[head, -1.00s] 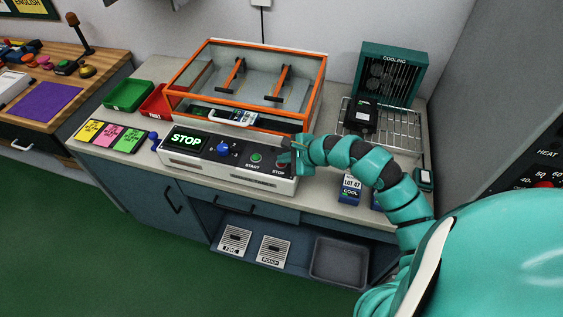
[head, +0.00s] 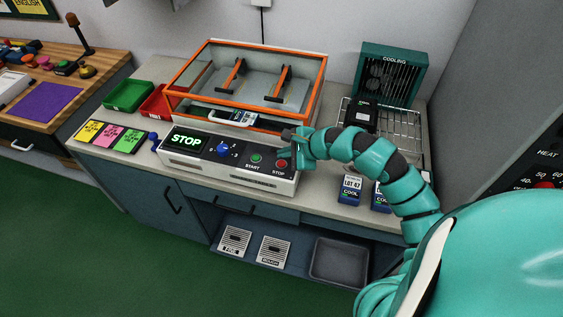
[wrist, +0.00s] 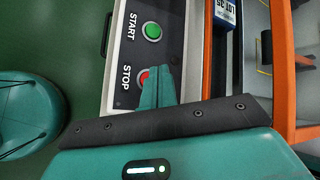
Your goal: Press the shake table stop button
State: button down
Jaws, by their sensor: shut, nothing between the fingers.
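The shake table (head: 180,163) has a white control box with a black front panel and an orange-framed tray above. Its display (head: 186,141) reads STOP in green. The red stop button (head: 281,164) is at the panel's right end, with the green start button (head: 256,158) to its left. My gripper (head: 287,153) is shut and empty, just above and behind the stop button. In the wrist view the stop button (wrist: 143,76) is partly covered by my teal finger (wrist: 157,88). I cannot tell whether the finger touches it.
A blue knob (head: 222,148) sits mid-panel. Blue labelled boxes (head: 349,190) stand right of the control box. The cooling unit (head: 390,73) and wire rack (head: 408,125) are behind my arm. Red and green bins (head: 128,96) are at the left.

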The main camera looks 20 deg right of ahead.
aim_at(285, 164)
jog(key=shift+r, duration=2)
